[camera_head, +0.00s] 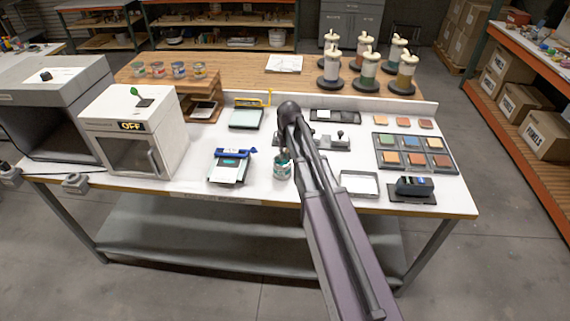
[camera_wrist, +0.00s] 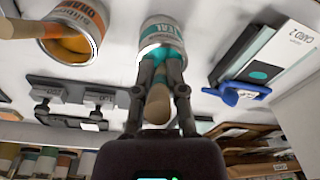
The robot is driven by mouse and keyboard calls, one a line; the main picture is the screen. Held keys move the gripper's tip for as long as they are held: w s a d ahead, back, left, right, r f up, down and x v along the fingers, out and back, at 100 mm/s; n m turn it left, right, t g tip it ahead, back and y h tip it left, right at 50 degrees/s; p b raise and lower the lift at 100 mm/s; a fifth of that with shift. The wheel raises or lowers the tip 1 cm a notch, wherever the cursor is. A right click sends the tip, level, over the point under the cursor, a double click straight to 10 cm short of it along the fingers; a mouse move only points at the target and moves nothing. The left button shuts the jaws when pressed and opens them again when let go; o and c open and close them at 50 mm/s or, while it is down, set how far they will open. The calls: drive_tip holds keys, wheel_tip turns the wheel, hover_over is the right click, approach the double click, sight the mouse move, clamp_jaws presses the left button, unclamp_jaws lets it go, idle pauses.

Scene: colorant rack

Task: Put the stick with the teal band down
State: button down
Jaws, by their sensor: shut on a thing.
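My gripper (camera_wrist: 160,75) is shut on a wooden stick (camera_wrist: 157,105), its pale rounded end towards the wrist camera. Teal shows on the stick between the fingers, at the mouth of a can with a TEAL label (camera_wrist: 163,27). I cannot tell how far the stick reaches into the can. In the head view the same teal can (camera_head: 282,170) stands near the bench's front, with my gripper (camera_head: 283,153) just above it, small and partly hidden by my arm.
An orange can (camera_wrist: 75,32) with another stick (camera_wrist: 20,28) is beside it in the wrist view. A card with a teal spot (camera_wrist: 265,72) and a blue tool (camera_wrist: 240,93) lie on the other side. A metal tray (camera_head: 359,184) lies right of my arm. Bare bench (camera_head: 195,180) shows at left.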

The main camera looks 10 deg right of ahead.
drive_tip(key=shift+f+b, duration=1.9)
drive_tip(key=shift+f, duration=0.2)
drive_tip(key=c, duration=0.7)
unclamp_jaws()
drive_tip(key=shift+r, duration=0.2)
drive_tip(key=r+p, duration=0.8)
drive_tip(key=s+r+p, duration=0.1)
drive_tip(key=r+p, duration=0.3)
drive_tip(key=shift+d, duration=0.2)
drive_tip(key=shift+s, duration=0.1)
